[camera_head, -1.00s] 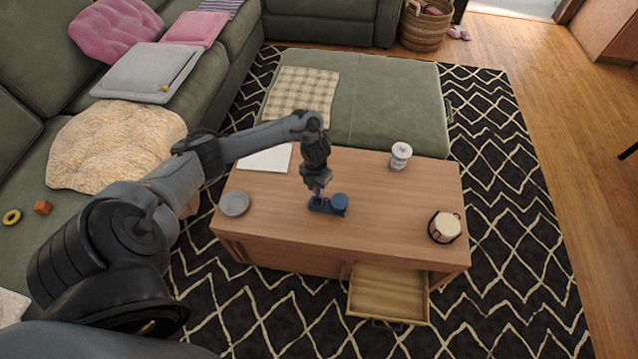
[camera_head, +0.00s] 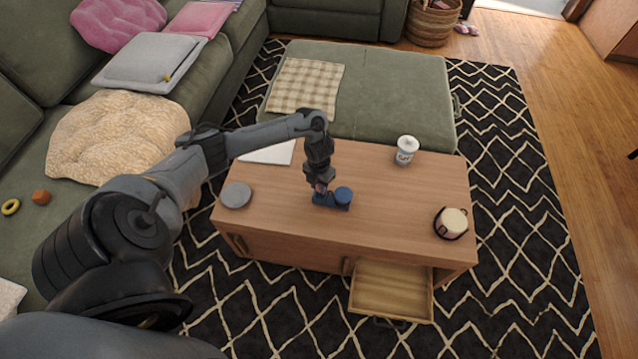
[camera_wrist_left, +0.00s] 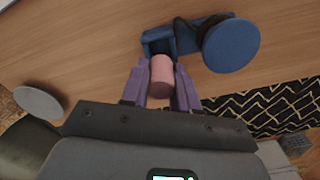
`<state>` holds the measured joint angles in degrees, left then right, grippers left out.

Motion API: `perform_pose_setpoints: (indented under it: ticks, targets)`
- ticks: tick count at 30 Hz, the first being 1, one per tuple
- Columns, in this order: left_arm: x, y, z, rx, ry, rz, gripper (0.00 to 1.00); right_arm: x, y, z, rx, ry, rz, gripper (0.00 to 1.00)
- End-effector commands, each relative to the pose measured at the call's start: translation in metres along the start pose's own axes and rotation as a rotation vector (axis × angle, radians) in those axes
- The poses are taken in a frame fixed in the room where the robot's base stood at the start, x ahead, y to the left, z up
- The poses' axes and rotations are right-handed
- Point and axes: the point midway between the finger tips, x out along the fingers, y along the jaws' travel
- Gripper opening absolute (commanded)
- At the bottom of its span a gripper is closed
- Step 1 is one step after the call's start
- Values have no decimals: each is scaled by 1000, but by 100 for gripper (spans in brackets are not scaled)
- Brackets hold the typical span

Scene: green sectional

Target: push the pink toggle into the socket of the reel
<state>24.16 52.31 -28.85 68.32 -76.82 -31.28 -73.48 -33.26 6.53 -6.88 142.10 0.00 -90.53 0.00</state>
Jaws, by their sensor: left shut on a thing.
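The reel (camera_head: 341,196) is a blue piece with a round disc top, standing on the wooden coffee table. In the left wrist view the reel's disc (camera_wrist_left: 231,46) is at the upper right, and its square socket (camera_wrist_left: 158,43) is left of it. My left gripper (camera_head: 321,188) points down over the socket end. In the left wrist view its purple fingers (camera_wrist_left: 160,88) are shut on the pink toggle (camera_wrist_left: 161,76). The toggle is at the socket's near edge; how deep it sits I cannot tell. My right gripper is in neither view.
On the table (camera_head: 400,205) are a grey plate (camera_head: 236,195), a white sheet (camera_head: 268,153), a white lidded jar (camera_head: 406,150) and a mug (camera_head: 451,223). An open drawer (camera_head: 391,291) sticks out at the front.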

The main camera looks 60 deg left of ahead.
Motion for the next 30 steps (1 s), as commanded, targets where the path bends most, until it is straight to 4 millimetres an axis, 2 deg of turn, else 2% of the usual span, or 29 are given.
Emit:
perform_pose_setpoints:
  ticks: [3,9,30]
  targets:
    - [12,0,0,0,-1,0,0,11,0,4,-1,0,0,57]
    - [20,0,0,0,0,1,0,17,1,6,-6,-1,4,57]
    - [20,0,0,0,0,1,0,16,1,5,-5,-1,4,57]
